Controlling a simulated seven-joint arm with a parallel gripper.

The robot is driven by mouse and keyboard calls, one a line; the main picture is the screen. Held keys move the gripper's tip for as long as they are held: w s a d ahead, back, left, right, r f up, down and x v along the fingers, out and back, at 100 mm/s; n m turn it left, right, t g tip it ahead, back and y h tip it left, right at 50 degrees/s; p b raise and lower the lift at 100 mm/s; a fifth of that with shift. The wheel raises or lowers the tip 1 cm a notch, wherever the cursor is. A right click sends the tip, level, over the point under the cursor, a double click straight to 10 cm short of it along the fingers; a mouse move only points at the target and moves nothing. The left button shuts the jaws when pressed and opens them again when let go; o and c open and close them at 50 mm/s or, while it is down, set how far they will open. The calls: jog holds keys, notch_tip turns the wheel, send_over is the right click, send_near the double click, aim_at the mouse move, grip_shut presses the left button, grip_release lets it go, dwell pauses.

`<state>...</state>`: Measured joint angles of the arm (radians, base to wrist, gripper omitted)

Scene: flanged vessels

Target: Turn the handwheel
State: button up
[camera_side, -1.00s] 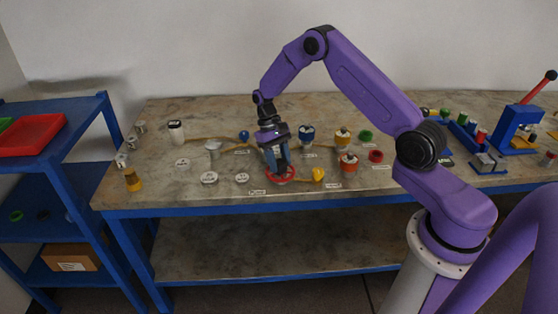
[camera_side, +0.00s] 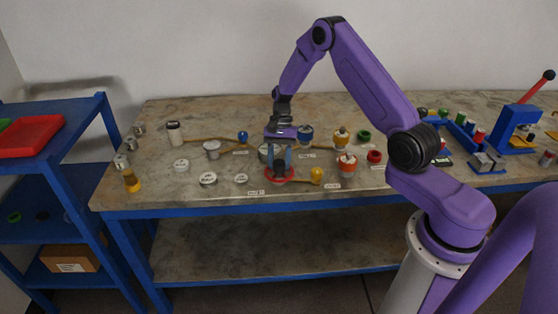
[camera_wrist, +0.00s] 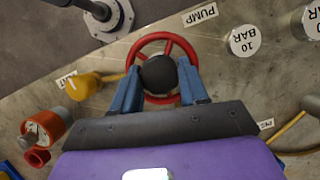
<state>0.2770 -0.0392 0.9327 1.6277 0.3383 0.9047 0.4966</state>
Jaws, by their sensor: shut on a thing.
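The red handwheel (camera_side: 267,175) lies near the front edge of the table in the side view. In the wrist view the handwheel (camera_wrist: 184,43) shows as a red ring with a dark round hub (camera_wrist: 159,74) at its middle. My gripper (camera_side: 280,166) points down over it. In the wrist view the two blue fingers of my gripper (camera_wrist: 160,82) stand on either side of the dark hub, inside or over the rim, shut on the handwheel. The near part of the rim is partly hidden by the fingers and gripper body.
Round white-topped pieces (camera_side: 208,179) stand to the left. A blue shelf (camera_side: 60,130) is at far left, and a blue press (camera_side: 517,130) at far right.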

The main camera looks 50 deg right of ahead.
jog(key=shift+m, duration=0.3)
dwell(0.4)
jog(key=o, duration=1.1)
jog(key=shift+c, duration=0.2)
jog(key=shift+r, duration=0.1)
jog(key=v, duration=1.7)
jog(key=shift+s+d+r, duration=0.2)
jog(key=shift+s, duration=0.05)
